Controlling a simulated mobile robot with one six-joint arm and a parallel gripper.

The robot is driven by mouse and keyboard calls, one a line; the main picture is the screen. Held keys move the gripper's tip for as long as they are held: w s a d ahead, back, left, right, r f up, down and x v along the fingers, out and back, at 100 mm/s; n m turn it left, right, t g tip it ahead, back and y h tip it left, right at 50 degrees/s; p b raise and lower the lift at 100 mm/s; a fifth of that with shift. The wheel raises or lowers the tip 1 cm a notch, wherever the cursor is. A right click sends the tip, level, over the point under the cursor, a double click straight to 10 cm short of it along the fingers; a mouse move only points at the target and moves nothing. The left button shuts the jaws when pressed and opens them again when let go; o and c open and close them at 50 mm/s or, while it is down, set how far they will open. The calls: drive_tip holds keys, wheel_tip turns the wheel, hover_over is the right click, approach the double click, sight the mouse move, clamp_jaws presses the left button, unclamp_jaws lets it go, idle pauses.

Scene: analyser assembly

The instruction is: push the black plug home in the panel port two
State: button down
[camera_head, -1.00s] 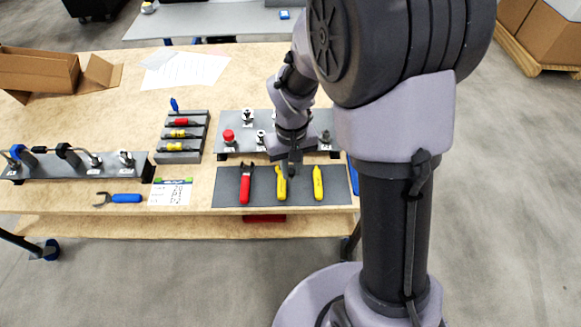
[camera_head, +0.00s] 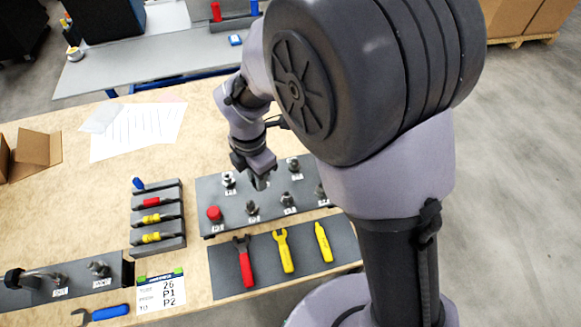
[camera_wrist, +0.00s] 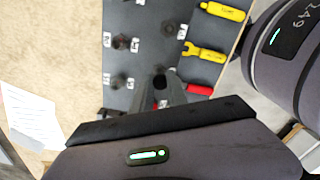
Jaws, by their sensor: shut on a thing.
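My gripper (camera_head: 261,182) hangs over the grey port panel (camera_head: 205,193), among its upright metal fittings. In the wrist view its fingers (camera_wrist: 163,98) are shut on a small dark thing with a round black end (camera_wrist: 160,82), which looks like the black plug. The fingers hide most of it, and I cannot tell whether it touches a port. Fittings stand close around the gripper, one at its left (camera_head: 228,180) and one nearer (camera_head: 252,208). The panel also shows in the wrist view (camera_wrist: 140,62). Its labels are too small to read, so port two is not identifiable.
A red knob (camera_head: 214,213) stands at the panel's left end. A dark mat (camera_head: 225,285) in front holds a red tool (camera_head: 244,262) and two yellow tools. A screwdriver rack (camera_head: 172,226) and a hose panel (camera_head: 115,275) lie left. Paper sheets (camera_head: 135,132) lie behind.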

drive_tip(key=a+f+n+b, duration=0.1)
drive_tip(key=n+b, duration=0.1)
drive_tip(key=s+a+f+n+b, duration=0.1)
drive_tip(key=a+f+n+b, duration=0.1)
drive_tip(key=shift+f, duration=0.1)
drive_tip(key=shift+f+b, duration=0.35)
drive_tip(key=shift+f, duration=0.5)
drive_tip(key=shift+d+f+p, duration=0.15)
drive_tip(key=shift+p, duration=0.25)
drive_tip(key=shift+w+f+b, duration=0.1)
drive_tip(key=shift+f+b, duration=0.5)
drive_tip(key=shift+f, duration=0.35)
idle(0.4)
drive_tip(key=c, duration=1.2)
unclamp_jaws()
drive_tip(key=shift+c, duration=0.2)
